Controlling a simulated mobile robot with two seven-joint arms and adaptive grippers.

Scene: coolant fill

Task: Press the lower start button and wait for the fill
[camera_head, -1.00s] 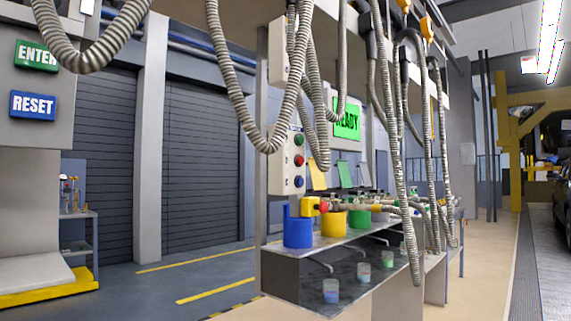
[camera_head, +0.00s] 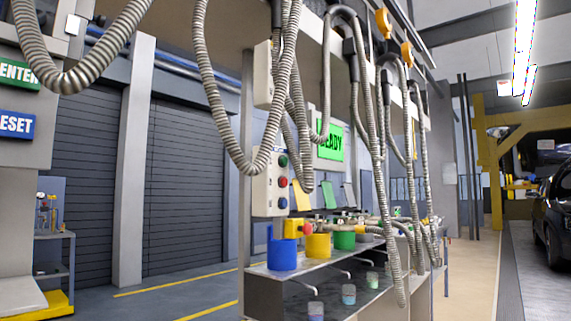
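A grey-white button box (camera_head: 270,183) hangs on the near post of the fill station, with a green button (camera_head: 283,161) on top, a red button (camera_head: 283,182) in the middle and a blue button (camera_head: 283,203) at the bottom. A green display (camera_head: 331,142) behind the hoses reads READY, its first letter partly hidden by a hose. Neither of my grippers shows in the head view.
Grey corrugated hoses (camera_head: 201,75) hang in front of the station. Blue (camera_head: 282,256), yellow (camera_head: 318,246) and green (camera_head: 344,240) containers stand on its shelf, small cups below. ENTER and RESET (camera_head: 17,124) signs are at left. A dark car (camera_head: 553,215) stands at right.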

